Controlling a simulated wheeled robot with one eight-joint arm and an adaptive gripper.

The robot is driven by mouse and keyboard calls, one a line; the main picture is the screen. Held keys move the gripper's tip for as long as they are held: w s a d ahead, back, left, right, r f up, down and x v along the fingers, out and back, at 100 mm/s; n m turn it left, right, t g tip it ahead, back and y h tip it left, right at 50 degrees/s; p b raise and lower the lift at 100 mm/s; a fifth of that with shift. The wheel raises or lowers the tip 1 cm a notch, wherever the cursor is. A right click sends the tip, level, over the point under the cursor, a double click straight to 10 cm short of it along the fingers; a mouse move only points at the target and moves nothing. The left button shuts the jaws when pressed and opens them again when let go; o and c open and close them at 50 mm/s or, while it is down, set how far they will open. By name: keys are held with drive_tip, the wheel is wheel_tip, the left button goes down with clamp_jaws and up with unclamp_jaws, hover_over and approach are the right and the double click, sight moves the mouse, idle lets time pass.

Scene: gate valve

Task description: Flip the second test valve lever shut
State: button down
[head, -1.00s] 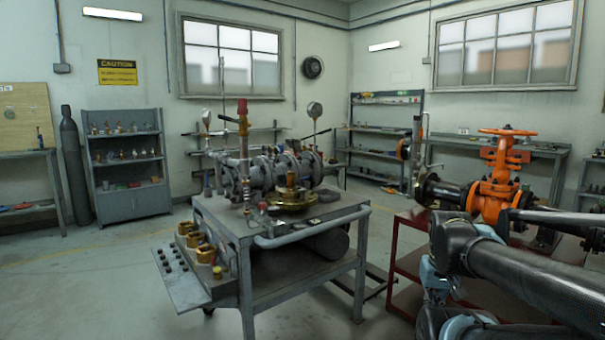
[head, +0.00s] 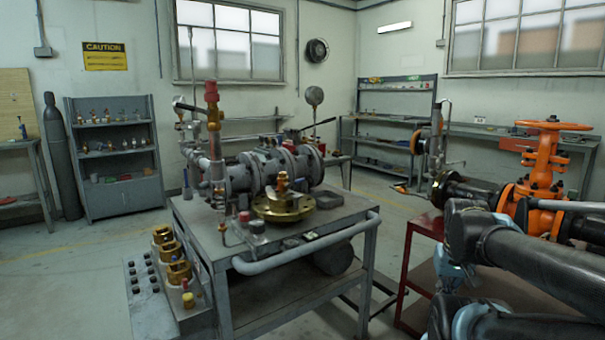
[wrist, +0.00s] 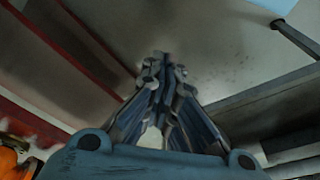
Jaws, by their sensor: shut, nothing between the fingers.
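A grey steel cart (head: 225,262) carries a horizontal flanged pipe assembly (head: 265,172). A black lever (head: 192,106) shows at its upper left, beside an upright pipe with a red top (head: 211,92). Another dark lever (head: 320,123) tilts up near the round gauge (head: 314,95) at the right end. I cannot tell which of these is the second test valve lever. In the wrist view my gripper (wrist: 162,62) is shut and empty, over bare floor. My arm is at the right of the head view, apart from the cart; the gripper cannot be made out there.
A red cart (head: 420,228) with an orange gate valve (head: 540,180) stands at the right, close to my arm. The grey cart's curved handrail (head: 310,246) and sloped control panel (head: 165,295) jut out. Open floor (head: 65,290) lies at the left.

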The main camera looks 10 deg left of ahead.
drive_tip(key=w+a+r+n+t+y, duration=0.1)
drive_tip(key=w+a+r+n, duration=0.2)
drive_tip(key=w+a+r, duration=0.6)
drive_tip(key=w+a+r+n+t, duration=0.1)
drive_tip(key=w+a+r+n, duration=0.1)
drive_tip(key=w+a+r, duration=0.8)
drive_tip(key=w+a+r+n+t+y, duration=0.1)
drive_tip(key=w+a+r+n+y, duration=0.15)
drive_tip(key=a+r, duration=0.65)
drive_tip(key=w+a+r+n+y, duration=0.1)
drive_tip(key=w+a+r+n, duration=0.3)
drive_tip(key=a, duration=0.9)
drive_tip(key=m, duration=0.2)
approach(295, 183)
drive_tip(key=w+a+f, duration=0.2)
drive_tip(key=w+f, duration=0.2)
drive_tip(key=w, duration=0.1)
drive_tip(key=shift+w+f+n, duration=0.15)
drive_tip(key=shift+w+n, duration=0.05)
drive_tip(key=shift+n, duration=0.05)
